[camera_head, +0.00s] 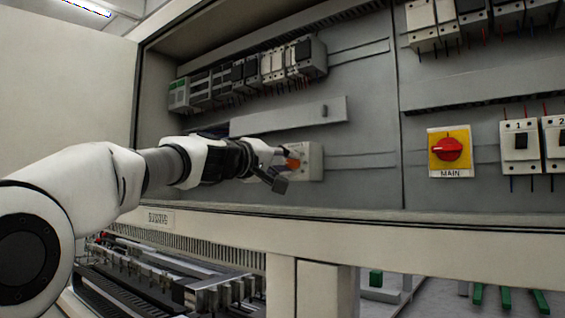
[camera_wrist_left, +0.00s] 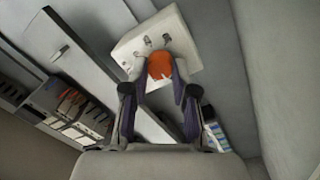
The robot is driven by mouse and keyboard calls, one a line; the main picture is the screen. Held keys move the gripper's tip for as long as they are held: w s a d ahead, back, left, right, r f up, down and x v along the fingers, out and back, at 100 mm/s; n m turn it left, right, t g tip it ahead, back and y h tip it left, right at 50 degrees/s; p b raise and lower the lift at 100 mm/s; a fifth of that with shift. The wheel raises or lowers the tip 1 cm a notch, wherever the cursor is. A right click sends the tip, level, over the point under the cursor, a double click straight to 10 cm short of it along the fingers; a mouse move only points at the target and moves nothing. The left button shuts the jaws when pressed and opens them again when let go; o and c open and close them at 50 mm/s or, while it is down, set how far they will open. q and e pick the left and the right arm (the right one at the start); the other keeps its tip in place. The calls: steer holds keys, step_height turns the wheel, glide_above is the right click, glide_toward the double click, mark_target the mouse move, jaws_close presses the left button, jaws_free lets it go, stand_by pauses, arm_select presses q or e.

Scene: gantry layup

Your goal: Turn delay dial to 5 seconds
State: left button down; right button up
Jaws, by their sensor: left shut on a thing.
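The orange delay dial (camera_wrist_left: 160,68) sits on the face of a white timer module (camera_wrist_left: 181,40), seen tilted in the left wrist view. In the head view the module (camera_head: 312,160) is mounted on the cabinet's back panel, and the orange dial (camera_head: 293,163) is partly hidden by my gripper. My left gripper (camera_wrist_left: 159,82) is shut on the dial, one finger at each side of it. In the head view my left gripper (camera_head: 284,172) reaches the module from the left. The dial's markings are too small to read. My right gripper is not in view.
A row of modules (camera_head: 250,72) is mounted above on a rail. A grey duct (camera_head: 290,116) runs just above the timer. A red MAIN switch (camera_head: 448,149) on a yellow plate and numbered breakers (camera_head: 521,140) are to the right. The cabinet's lower edge (camera_head: 400,215) lies below.

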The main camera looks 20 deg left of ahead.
arm_select(q)
steer(key=shift+r, duration=0.15)
steer(key=c, duration=1)
jaws_free()
steer(key=shift+o, duration=0.5)
steer(key=shift+w+d+f, duration=0.2)
steer(key=shift+w+d, duration=0.1)
steer(key=shift+w, duration=0.1)
steer(key=shift+s+a, duration=0.2)
steer(key=shift+s, duration=0.05)
